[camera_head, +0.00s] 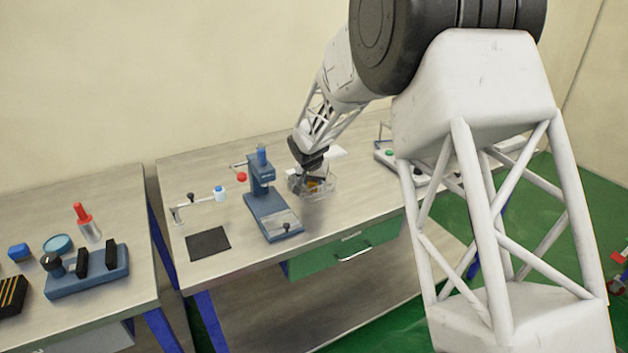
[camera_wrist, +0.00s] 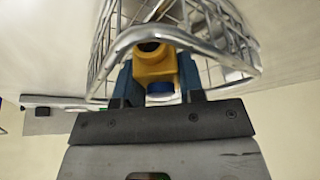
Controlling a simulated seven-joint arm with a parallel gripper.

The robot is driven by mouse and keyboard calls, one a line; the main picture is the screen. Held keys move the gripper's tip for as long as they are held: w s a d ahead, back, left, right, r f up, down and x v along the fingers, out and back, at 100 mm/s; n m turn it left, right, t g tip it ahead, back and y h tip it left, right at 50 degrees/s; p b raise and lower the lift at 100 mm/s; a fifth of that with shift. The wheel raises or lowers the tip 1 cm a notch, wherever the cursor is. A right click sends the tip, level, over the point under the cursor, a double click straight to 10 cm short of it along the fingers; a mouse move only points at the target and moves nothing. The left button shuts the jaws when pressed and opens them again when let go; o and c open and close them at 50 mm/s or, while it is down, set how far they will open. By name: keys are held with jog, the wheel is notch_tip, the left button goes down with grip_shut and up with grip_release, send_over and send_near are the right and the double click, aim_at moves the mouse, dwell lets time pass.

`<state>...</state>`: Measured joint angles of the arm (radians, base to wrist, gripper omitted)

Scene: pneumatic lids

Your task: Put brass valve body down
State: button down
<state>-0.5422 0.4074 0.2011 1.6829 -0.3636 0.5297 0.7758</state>
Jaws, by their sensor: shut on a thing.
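The brass valve body (camera_wrist: 153,68) is yellow with a dark round opening and a blue part below it. It sits between the two fingers of my gripper (camera_wrist: 155,80), which is shut on it. A wire basket (camera_wrist: 222,55) is right around or beside the valve body in the wrist view. In the head view, my gripper (camera_head: 310,165) is over the wire basket (camera_head: 298,186), with a yellow-orange patch (camera_head: 317,186) showing there. I cannot tell whether the valve body touches the basket floor.
A blue press (camera_head: 262,190) stands left of the basket on the wooden bench (camera_head: 345,213). A dark mat (camera_head: 208,244) lies at the bench's front left. A lamp-like arm with a blue-and-white head (camera_head: 220,193) stands behind it. Bare bench lies in front of the basket.

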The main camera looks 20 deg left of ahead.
jog(key=c, duration=0.7)
grip_release()
jog(key=shift+f, duration=0.1)
jog(key=shift+r, duration=0.2)
jog(key=shift+v, duration=5.95)
jog(key=shift+d, duration=0.15)
